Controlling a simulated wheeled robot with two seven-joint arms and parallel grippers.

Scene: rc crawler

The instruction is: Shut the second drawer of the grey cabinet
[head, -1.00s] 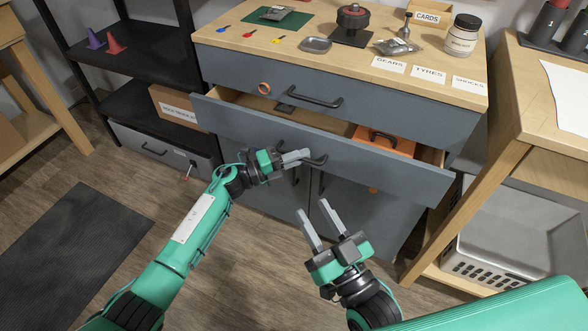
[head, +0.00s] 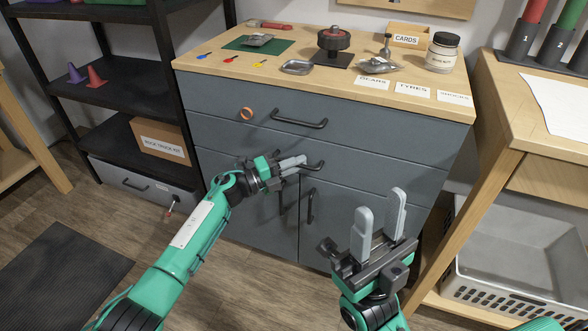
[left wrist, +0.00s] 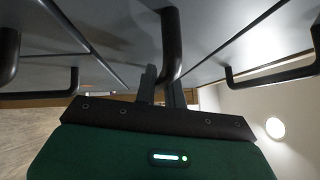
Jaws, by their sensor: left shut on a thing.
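The grey cabinet (head: 330,133) stands in the middle of the head view. Its second drawer (head: 375,174) is in line with the cabinet front, with no open gap showing above it. My left gripper (head: 298,163) is shut on the black handle (head: 314,166) of that drawer. In the left wrist view the handle (left wrist: 171,45) runs between the two fingers (left wrist: 160,90). My right gripper (head: 378,218) is open and empty, in front of the cabinet's lower right part and apart from it.
Lower doors have upright handles (head: 310,206). A wooden table (head: 500,115) and a grey crate (head: 510,265) stand at the right. A black shelf (head: 120,90) stands at the left.

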